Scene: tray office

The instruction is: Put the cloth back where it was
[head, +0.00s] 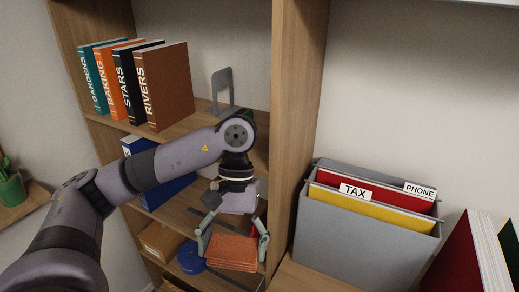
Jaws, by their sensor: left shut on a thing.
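The cloth (232,253) is a folded, orange-brown stack of layers low in the shelf unit, in the head view. My left gripper (233,252) reaches down from above with one finger on each side of the cloth and is shut on it. I cannot tell whether the cloth touches the shelf board below it. My right gripper is not in view.
Books (165,88) and a grey bookend (222,92) stand on the upper shelf. A blue round object (191,258) and a brown box (160,241) sit left of the cloth. A grey file box (350,243) stands right of the wooden upright (297,130).

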